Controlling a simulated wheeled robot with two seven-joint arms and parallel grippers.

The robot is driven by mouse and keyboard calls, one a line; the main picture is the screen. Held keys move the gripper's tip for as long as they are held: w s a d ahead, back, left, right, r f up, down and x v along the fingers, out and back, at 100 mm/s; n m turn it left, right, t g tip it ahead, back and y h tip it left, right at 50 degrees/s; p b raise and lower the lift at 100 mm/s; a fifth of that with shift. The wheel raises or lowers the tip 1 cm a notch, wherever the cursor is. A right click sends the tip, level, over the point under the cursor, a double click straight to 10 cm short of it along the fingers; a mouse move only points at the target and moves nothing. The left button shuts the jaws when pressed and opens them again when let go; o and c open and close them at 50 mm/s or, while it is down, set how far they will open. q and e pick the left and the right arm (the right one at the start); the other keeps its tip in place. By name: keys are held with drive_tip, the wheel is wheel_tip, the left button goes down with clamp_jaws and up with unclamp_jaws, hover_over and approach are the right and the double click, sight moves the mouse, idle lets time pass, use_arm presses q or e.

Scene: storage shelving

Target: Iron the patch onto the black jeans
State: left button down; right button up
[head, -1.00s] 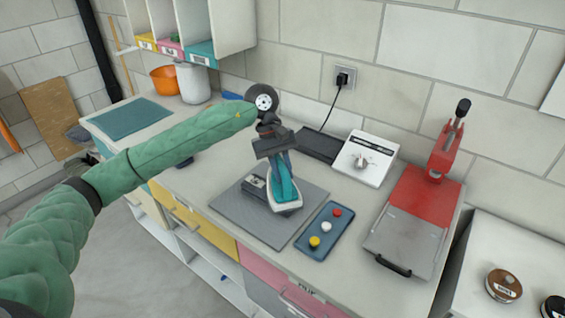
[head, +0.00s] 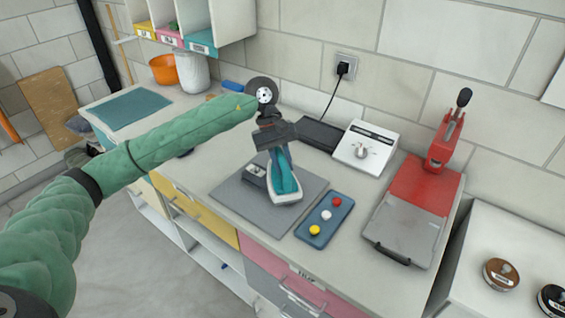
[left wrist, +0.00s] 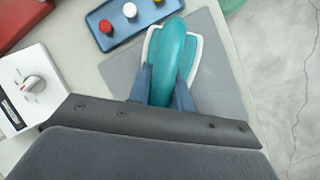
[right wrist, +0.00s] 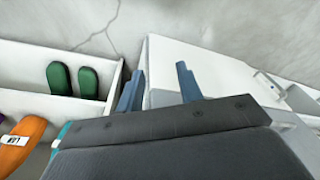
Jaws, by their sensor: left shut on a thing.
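The teal and white iron (head: 284,182) stands over the grey mat (head: 308,192) on the worktop. My left gripper (head: 277,152) is above it, shut on its teal handle. In the left wrist view the fingers (left wrist: 161,92) sit on both sides of the iron's handle (left wrist: 172,50). I cannot tell whether the iron's sole touches the mat. A small grey block (head: 255,174) lies close beside the iron on the mat. I make out no patch and no black jeans. My right gripper (right wrist: 160,88) shows only in the right wrist view, its fingers apart and empty.
A blue tray (head: 315,238) with red, white and yellow knobs lies right of the mat. Beyond it are a white dial box (head: 365,147) and a red press (head: 420,185). A dark flat plate (head: 321,134) lies behind. Green slippers (right wrist: 75,80) show in an open compartment below.

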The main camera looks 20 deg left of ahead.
use_arm(q)
drive_tip(key=shift+s+f+b, duration=0.1)
drive_tip(key=shift+f+b, duration=0.5)
idle(3.7)
drive_tip(key=shift+r, duration=0.1)
drive_tip(key=shift+r, duration=0.5)
drive_tip(key=shift+r+b, duration=0.5)
drive_tip(key=shift+r, duration=3.55)
